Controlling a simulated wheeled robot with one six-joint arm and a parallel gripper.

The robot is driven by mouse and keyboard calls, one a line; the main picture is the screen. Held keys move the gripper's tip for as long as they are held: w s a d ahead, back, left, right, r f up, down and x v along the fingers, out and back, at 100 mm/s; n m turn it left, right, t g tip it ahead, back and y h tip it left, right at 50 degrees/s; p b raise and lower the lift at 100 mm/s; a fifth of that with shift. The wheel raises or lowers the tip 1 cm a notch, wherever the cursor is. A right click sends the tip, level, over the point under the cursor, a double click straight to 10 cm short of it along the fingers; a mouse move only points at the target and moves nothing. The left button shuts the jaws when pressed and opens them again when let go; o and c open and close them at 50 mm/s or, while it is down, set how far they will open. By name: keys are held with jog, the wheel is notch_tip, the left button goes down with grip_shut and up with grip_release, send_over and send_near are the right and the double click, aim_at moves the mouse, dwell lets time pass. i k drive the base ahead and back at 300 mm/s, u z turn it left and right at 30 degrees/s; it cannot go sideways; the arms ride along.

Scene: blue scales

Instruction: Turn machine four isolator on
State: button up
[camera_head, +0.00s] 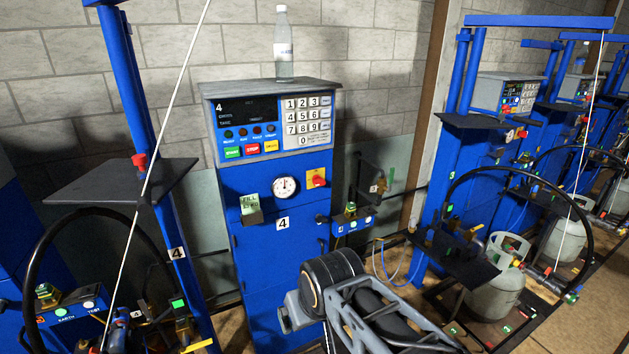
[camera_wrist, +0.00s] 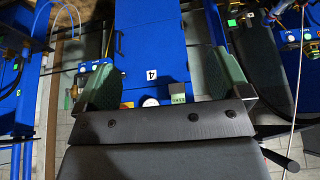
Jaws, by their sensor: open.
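Machine four is a blue cabinet (camera_head: 275,235) with a 4 on its panel and a 4 label below its gauge. Its isolator (camera_head: 316,178), a small red and yellow rotary switch, sits right of the round gauge (camera_head: 285,187). Its handle setting is too small to tell. My gripper (camera_head: 287,312) is low in front of the cabinet, below the isolator and apart from it. In the wrist view, which shows the cabinet upside down, my gripper (camera_wrist: 166,75) is open and empty between green pads. A yellow edge of the isolator (camera_wrist: 127,104) shows there, mostly hidden.
A water bottle (camera_head: 283,45) stands on the cabinet. A green FILL tag (camera_head: 250,205) is left of the gauge. A dark shelf (camera_head: 125,180) on a blue post juts out at left. Gas cylinders (camera_head: 497,290) and similar machines stand at right.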

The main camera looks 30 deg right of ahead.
aim_at(317, 181)
jog(key=k, duration=1)
jog(key=z, duration=2)
jog(key=i, duration=1)
jog(key=u, duration=1.9)
jog(key=i, duration=0.5)
jog(key=u, duration=0.1)
